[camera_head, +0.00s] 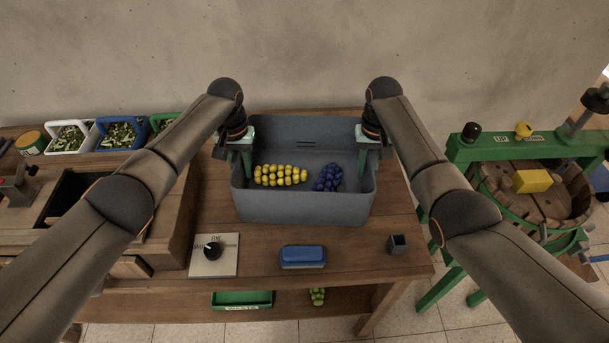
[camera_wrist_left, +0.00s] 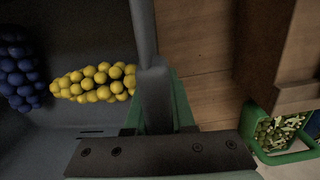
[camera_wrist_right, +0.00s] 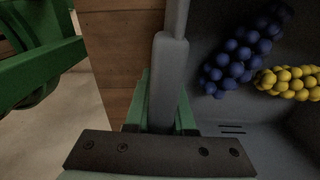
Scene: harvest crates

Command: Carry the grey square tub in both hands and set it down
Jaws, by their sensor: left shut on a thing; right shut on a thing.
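The grey square tub (camera_head: 305,208) is over the wooden table in the middle of the head view. I cannot tell whether its base touches the table. Inside it lie a bunch of yellow grapes (camera_head: 280,175) and a bunch of dark blue grapes (camera_head: 328,178). My left gripper (camera_head: 243,150) is shut on the tub's left wall, which also shows in the left wrist view (camera_wrist_left: 146,40). My right gripper (camera_head: 368,150) is shut on the right wall, which shows in the right wrist view (camera_wrist_right: 170,80). The fingertips are partly hidden by the walls.
On the table (camera_head: 375,245), a dial plate (camera_head: 214,262), a blue box (camera_head: 302,257) and a small dark cup (camera_head: 398,244) stand in front of the tub. A green-framed wooden press (camera_head: 470,150) is at right. Small crates (camera_head: 122,134) stand at back left.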

